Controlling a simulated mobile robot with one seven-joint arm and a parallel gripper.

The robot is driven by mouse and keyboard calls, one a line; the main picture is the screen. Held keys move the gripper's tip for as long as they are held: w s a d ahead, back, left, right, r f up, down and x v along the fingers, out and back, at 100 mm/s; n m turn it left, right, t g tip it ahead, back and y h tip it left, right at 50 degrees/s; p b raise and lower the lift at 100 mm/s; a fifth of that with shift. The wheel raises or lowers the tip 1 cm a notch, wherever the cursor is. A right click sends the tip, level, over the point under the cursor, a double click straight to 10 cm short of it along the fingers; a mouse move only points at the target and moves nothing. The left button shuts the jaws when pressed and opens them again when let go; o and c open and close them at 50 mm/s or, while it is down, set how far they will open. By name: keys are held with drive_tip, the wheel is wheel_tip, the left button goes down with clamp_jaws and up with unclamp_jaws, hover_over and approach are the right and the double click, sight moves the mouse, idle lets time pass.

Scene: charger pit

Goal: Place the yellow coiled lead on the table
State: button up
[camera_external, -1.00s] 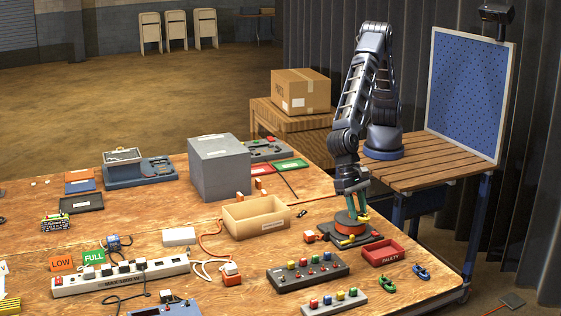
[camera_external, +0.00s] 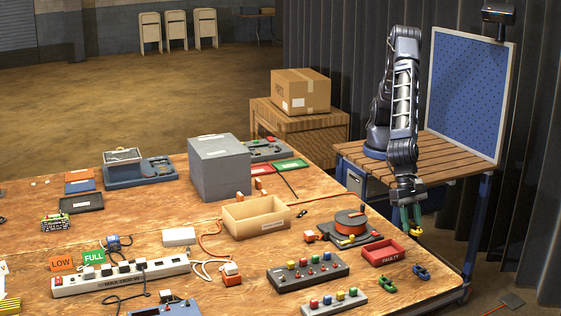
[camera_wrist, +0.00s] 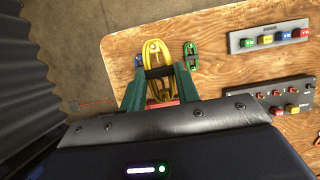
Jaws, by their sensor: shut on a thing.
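The yellow coiled lead (camera_wrist: 155,55) is an elongated loop with a dark band around its middle. In the wrist view it lies between the green fingers of my gripper (camera_wrist: 160,82), which is shut on it. In the external view my gripper (camera_external: 411,218) hangs in the air by the right edge of the wooden table (camera_external: 225,290), behind and right of the red FAULTY tray (camera_external: 382,254). A little yellow of the lead shows at its fingertips. In the wrist view the table surface lies beneath the lead; the gap between them is hard to judge.
A green coiled lead (camera_wrist: 190,56) and a partly hidden blue one (camera_wrist: 138,60) lie on the table close to the held lead. A dark board with an orange reel (camera_external: 350,221) stands left of my gripper. Button panels (camera_external: 308,271) stand in front.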

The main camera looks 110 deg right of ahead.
sight(405, 281)
wheel_tip(405, 281, down, 18)
drive_tip(key=shift+f, duration=0.2)
idle(0.4)
drive_tip(key=shift+f, duration=0.1)
drive_tip(key=o, duration=1)
drive_tip(key=v, duration=1.2)
